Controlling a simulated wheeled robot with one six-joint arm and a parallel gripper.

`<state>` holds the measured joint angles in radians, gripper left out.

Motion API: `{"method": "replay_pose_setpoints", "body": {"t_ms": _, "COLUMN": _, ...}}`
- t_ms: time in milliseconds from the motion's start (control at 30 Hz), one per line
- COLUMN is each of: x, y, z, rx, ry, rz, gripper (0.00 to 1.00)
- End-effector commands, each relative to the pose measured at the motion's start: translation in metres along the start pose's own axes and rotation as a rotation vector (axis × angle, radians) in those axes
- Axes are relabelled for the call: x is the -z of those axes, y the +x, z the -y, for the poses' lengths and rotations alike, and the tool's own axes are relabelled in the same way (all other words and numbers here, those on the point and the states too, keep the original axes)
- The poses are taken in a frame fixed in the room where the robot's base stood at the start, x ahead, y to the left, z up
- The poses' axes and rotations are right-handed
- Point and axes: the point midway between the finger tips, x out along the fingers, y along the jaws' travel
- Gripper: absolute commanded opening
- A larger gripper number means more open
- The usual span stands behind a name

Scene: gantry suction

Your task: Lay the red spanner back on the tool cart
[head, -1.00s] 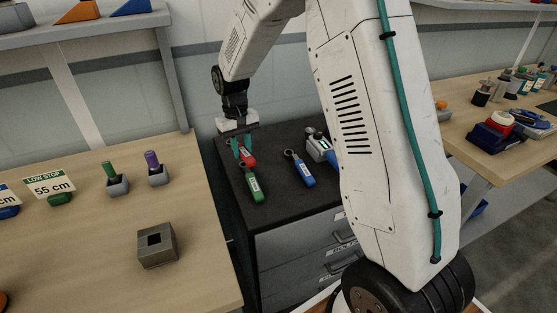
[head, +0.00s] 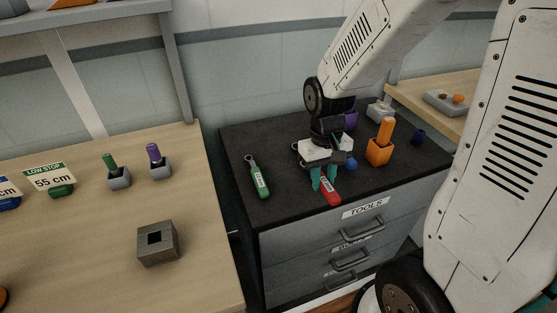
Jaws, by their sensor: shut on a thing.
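The red spanner (head: 329,191) is in my gripper (head: 323,183), whose teal fingers are shut on it. It is low over the dark top of the tool cart (head: 290,203), near the front edge. I cannot tell whether it touches the top. Its far end is hidden by my gripper. A green spanner (head: 258,178) lies on the cart to the left, apart from the red one. My gripper hides the part of the cart top behind it, where the blue spanner lay.
An orange-handled tool in an orange block (head: 379,153) stands right of my gripper. A small blue object (head: 351,164) is close beside it. A purple item (head: 351,119) and a pale tool (head: 380,109) are behind. Cart top is clear between the green spanner and my gripper.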

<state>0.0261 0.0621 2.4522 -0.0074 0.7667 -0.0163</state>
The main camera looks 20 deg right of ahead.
Motion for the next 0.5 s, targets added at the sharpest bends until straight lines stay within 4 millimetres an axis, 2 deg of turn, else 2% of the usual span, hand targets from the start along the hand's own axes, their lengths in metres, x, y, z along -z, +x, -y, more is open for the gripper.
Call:
{"method": "replay_pose_setpoints", "body": {"t_ms": 300, "x": 0.083, "y": -0.002, "z": 0.029, "rx": 0.0, "ry": -0.002, "rz": 0.001, "gripper": 0.0}}
{"method": "replay_pose_setpoints", "body": {"t_ms": 500, "x": 0.123, "y": -0.004, "z": 0.043, "rx": 0.0, "ry": -0.001, "rz": 0.001, "gripper": 0.0}}
